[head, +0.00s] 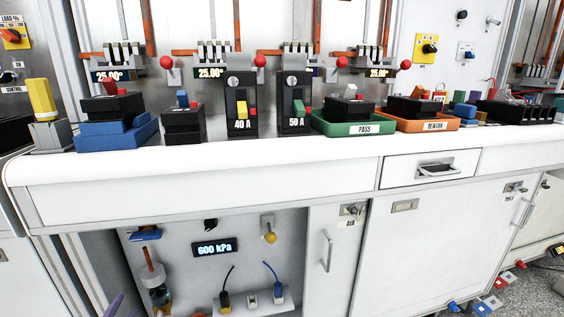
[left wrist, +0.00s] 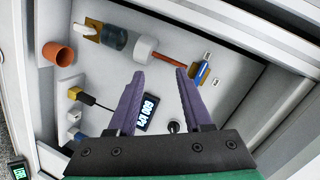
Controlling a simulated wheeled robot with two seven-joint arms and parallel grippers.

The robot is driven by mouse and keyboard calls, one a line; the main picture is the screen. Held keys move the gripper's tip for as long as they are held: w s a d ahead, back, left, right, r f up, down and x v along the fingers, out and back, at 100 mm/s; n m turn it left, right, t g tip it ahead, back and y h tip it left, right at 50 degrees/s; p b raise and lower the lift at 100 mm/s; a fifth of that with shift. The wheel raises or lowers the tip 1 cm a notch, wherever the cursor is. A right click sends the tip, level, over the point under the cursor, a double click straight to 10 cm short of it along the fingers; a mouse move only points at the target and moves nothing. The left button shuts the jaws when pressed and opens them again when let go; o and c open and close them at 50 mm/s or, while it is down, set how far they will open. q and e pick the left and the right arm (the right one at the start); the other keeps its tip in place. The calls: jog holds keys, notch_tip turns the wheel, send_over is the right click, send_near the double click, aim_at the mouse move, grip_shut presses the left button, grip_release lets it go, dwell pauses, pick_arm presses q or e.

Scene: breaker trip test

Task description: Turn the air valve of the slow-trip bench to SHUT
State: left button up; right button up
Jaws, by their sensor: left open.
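The blue lever of the air valve (head: 146,235) is on the back panel of the open bay under the bench, at the top of an orange pipe (head: 148,258). The lever appears to lie across the pipe. In the left wrist view the lever (left wrist: 202,74) is right of the fingertips, beside small white labels too small to read. My left gripper (head: 123,306) shows only as purple fingertips at the bottom left of the head view, below the valve. In the wrist view it (left wrist: 160,74) is open and empty, apart from the lever. My right gripper is not in view.
A display (head: 214,247) reads 600 kPa. A yellow knob (head: 269,235) is on the panel to its right. The wrist view shows an orange cup (left wrist: 58,56) and a plug with a black cable (left wrist: 75,95). The white bay frame and benchtop (head: 230,160) bound the space.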

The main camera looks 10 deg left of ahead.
pick_arm(q)
jog(key=s+d+f+n+g+h+p, duration=0.1)
jog(key=s+d+f+n+g+h, duration=0.15)
jog(key=s+d+f+g, duration=0.35)
jog(key=s+d+f+n+g+h, duration=0.1)
jog(key=s+d+f+h, duration=0.25)
jog(key=d, duration=0.55)
jog(key=s+d+f+n+g+h+p, duration=0.1)
jog(key=s+d+f+n+g+h, duration=0.1)
jog(key=s+d+f+g, duration=0.4)
jog(key=s+a+f+p, duration=0.2)
jog(key=s+p, duration=0.5)
jog(key=p, duration=0.7)
jog(key=s+a+f+y+p, duration=0.1)
jog(key=s+a+p, duration=0.4)
jog(key=p, duration=0.8)
jog(key=shift+s+f+t+y+p, duration=0.35)
jog(key=shift+s+f, duration=0.2)
jog(key=shift+s, duration=1.1)
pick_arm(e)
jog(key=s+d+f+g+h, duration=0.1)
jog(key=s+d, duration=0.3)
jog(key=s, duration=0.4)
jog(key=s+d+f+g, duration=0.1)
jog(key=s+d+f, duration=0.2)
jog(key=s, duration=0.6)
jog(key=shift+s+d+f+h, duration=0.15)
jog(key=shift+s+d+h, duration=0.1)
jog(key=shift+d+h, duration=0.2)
